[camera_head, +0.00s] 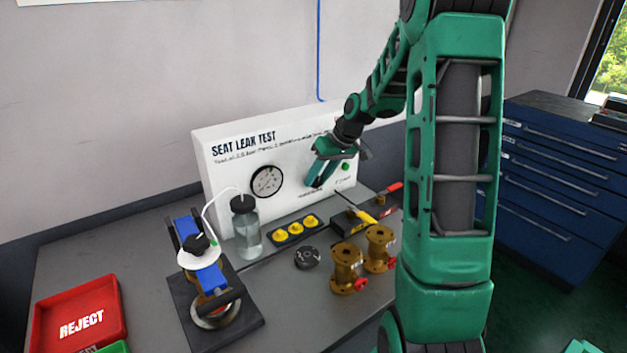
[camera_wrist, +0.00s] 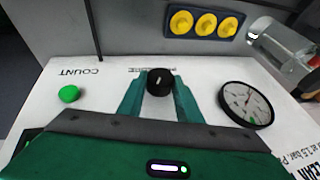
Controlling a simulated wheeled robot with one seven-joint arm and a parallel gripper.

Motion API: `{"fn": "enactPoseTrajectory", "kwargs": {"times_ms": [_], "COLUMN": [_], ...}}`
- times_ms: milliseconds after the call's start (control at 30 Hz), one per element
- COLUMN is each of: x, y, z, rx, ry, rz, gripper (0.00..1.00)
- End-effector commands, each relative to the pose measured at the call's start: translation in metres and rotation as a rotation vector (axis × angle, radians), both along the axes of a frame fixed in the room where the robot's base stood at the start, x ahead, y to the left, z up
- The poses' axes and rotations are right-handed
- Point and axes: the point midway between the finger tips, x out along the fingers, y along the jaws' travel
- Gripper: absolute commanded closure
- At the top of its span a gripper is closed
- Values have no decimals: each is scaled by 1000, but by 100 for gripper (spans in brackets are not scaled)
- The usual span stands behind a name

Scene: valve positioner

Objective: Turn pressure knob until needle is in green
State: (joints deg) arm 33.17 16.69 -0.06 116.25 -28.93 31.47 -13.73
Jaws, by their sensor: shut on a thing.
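The seat leak test panel (camera_head: 225,195) stands upright at the back of the bench. Its round white gauge (camera_head: 267,181) has a black rim and also shows in the wrist view (camera_wrist: 245,104). A small green patch shows near the dial's edge in the wrist view. The needle is too small to tell if it lies in the green. My gripper (camera_head: 316,186) is at the panel, right of the gauge. In the wrist view its fingers are shut on the black pressure knob (camera_wrist: 160,82), one on each side.
A green button (camera_head: 345,167) sits on the panel close to my gripper. A bottle of liquid (camera_head: 246,230), a yellow-knobbed tray (camera_head: 278,241), brass valves (camera_head: 346,268) and a clamp rig (camera_head: 205,270) stand on the bench. A red reject tray (camera_head: 112,314) lies front left.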

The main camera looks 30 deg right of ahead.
Motion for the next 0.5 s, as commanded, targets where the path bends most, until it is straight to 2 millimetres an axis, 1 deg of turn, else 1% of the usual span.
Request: {"fn": "enactPoseTrajectory", "kwargs": {"times_ms": [33, 500], "x": [0, 0], "y": [-5, -12], "z": [-1, -7], "rx": [45, 495], "ry": [2, 15], "rz": [-5, -6], "gripper": [91, 91]}}
